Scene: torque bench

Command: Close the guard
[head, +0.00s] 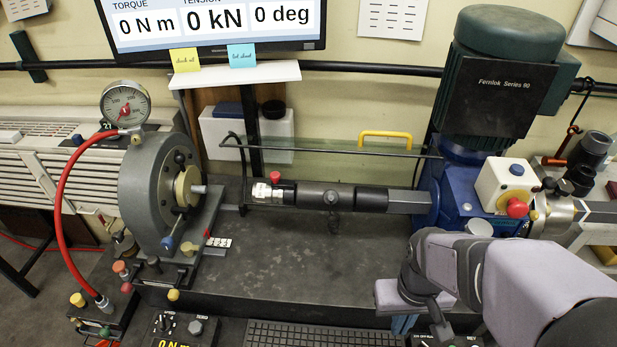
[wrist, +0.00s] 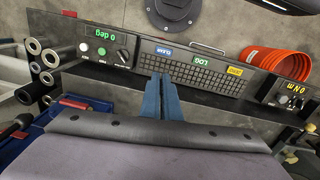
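The guard is a clear panel with a dark rod frame (head: 330,152) and a yellow handle (head: 385,134). In the head view it stands raised behind the shaft line, towards the wall. The dark shaft (head: 357,199) with its silver coupling (head: 268,192) lies uncovered in front of it. My gripper (wrist: 161,76) points over the front of the bench in the wrist view, its two blue fingers together with nothing seen between them. In the head view the blue fingers (head: 403,324) show partly below my wrist at lower right, well in front of the guard. The wrist view does not show the guard.
A grey drive head with a gauge (head: 124,104) and red hose (head: 61,190) stands at left. The blue gearbox (head: 462,190) and green motor (head: 507,75) stand at right. A keyboard (wrist: 195,68) and control boxes line the front.

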